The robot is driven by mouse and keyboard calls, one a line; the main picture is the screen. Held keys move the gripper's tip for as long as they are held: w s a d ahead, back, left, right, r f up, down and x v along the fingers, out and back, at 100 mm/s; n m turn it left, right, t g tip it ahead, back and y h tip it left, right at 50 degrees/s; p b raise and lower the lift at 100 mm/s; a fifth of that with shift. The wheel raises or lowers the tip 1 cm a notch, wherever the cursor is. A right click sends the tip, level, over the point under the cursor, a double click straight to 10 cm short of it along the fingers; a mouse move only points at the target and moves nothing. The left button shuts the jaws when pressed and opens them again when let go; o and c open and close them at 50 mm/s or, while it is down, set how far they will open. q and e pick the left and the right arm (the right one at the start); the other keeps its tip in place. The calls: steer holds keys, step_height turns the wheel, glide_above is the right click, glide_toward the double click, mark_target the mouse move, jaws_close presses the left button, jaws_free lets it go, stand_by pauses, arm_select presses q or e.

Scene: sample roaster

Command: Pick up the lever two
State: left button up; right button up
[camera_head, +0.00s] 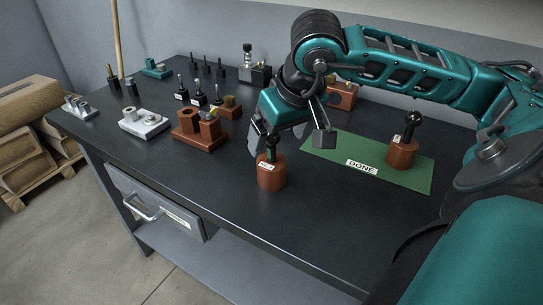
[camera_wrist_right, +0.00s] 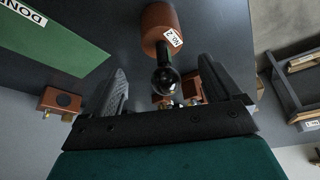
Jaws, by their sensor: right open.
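Lever two (camera_head: 271,177) is a brown cylinder with a white label and a black ball-topped handle, standing upright on the dark table. In the right wrist view, lever two (camera_wrist_right: 156,27) shows its "NO.2" label, with the black ball knob (camera_wrist_right: 165,80) toward the camera between the fingers. My right gripper (camera_head: 288,139) is open above and around the knob; I see a gap between the knob and both fingers. In the wrist view, the right gripper (camera_wrist_right: 165,78) is empty. My left gripper is not in view.
A green mat (camera_head: 330,151) labelled DONE lies to the right, bearing a similar brown lever (camera_head: 402,152). Brown blocks (camera_head: 199,130), a grey-white fixture (camera_head: 143,122) and several small black-based pieces stand at the left and back. The table's front is clear. A drawer (camera_head: 155,205) sits below.

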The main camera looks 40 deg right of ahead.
mark_target(271, 148)
steer(key=x, duration=0.5)
steer(key=shift+a, duration=0.15)
steer(key=shift+c, duration=0.4)
steer(key=shift+w+r, duration=0.1)
jaws_close()
